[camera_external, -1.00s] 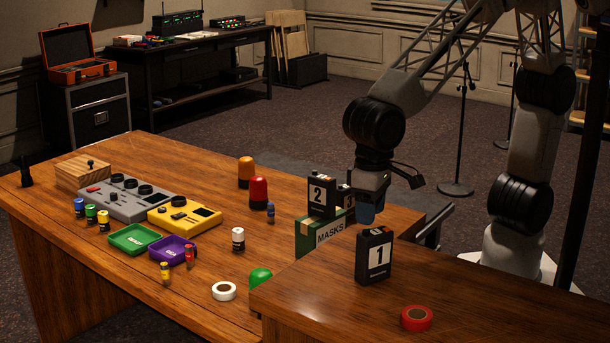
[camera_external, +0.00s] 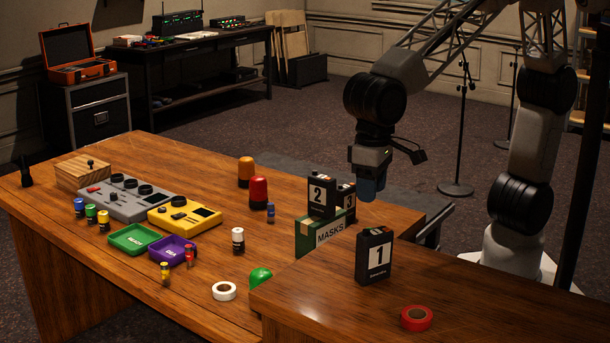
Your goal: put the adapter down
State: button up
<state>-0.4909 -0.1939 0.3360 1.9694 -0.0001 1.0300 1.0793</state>
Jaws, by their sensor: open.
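My gripper (camera_external: 368,194) hangs pointing down above the back right of the wooden desk, behind and above the black boxes numbered 2 (camera_external: 320,193) and 3 (camera_external: 346,196). Its fingers are open; they look bluish and small, and I see nothing held between them. I cannot tell which thing is the adapter. Small coloured cylinders stand upright on the desk: a dark blue one (camera_external: 270,213) beside the red beacon, a white one (camera_external: 238,240), a red one (camera_external: 189,256), a yellow one (camera_external: 165,273), and a few at the left.
The numbered boxes stand on a green MASKS box (camera_external: 322,233). Box 1 (camera_external: 375,257) and red tape (camera_external: 416,319) are on the raised front desk. Green (camera_external: 134,247) and purple (camera_external: 160,254) trays lie near the mixers (camera_external: 125,197). Red (camera_external: 258,193) and orange (camera_external: 246,172) beacons stand farther back.

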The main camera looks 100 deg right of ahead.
jog(key=shift+d, duration=0.15)
jog(key=s+d+r+n+t, duration=0.15)
jog(key=s+d, duration=0.25)
jog(key=d, duration=0.4)
jog(key=s+d+r+n, duration=0.2)
jog(key=s+d, duration=0.3)
jog(key=d, duration=0.3)
jog(key=s+d+f+n+t, duration=0.1)
jog(key=s+d+f+n, duration=0.1)
jog(key=s+d, duration=1)
jog(key=shift+s+f+n, duration=0.15)
jog(key=shift+s+n, duration=0.4)
jog(key=shift+s, duration=0.3)
jog(key=shift+o, duration=0.5)
